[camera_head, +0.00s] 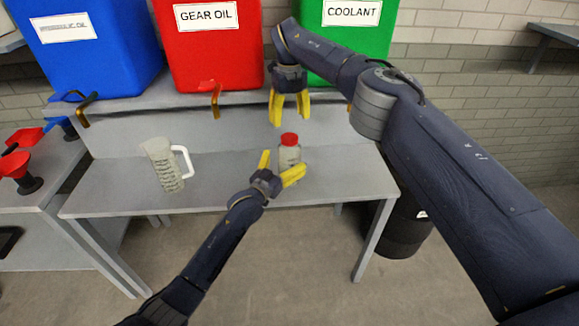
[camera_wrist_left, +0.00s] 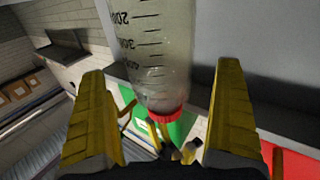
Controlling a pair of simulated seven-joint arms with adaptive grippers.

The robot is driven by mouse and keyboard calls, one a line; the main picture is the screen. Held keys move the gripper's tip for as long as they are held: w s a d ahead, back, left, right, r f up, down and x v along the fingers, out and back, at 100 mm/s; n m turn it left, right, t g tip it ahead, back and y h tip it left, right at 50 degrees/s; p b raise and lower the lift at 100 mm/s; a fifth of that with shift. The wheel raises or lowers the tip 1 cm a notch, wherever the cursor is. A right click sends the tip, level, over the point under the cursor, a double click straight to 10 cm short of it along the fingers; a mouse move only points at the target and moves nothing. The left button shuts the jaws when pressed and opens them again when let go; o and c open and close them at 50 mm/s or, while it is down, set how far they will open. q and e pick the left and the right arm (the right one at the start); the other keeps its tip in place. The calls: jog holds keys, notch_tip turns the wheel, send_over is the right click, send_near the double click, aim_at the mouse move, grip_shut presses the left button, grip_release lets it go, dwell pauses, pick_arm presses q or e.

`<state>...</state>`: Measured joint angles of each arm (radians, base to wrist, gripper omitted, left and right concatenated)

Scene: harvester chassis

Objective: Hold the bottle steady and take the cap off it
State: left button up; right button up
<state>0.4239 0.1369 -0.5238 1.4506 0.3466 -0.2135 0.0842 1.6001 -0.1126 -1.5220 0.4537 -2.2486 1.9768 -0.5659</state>
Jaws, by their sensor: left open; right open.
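A clear bottle (camera_head: 289,158) with a red cap (camera_head: 289,139) stands upright on the grey bench. My left gripper (camera_head: 284,164) is open at the bottle's near side, with one yellow finger to its left and one at its right front. In the left wrist view the bottle (camera_wrist_left: 152,45) appears upside down between the open fingers (camera_wrist_left: 160,75), with its dark graduation marks and red cap (camera_wrist_left: 165,116) visible. I see no clear finger contact. My right gripper (camera_head: 290,119) is open and empty, pointing down just above the cap.
A clear measuring jug (camera_head: 162,164) with a white handle stands left on the bench (camera_head: 225,195). Blue (camera_head: 95,55), red (camera_head: 212,55) and green (camera_head: 345,45) tanks stand on the shelf behind. Red funnels (camera_head: 15,165) are far left. The bench between jug and bottle is clear.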

pick_arm(q)
jog(key=shift+x, duration=1.75)
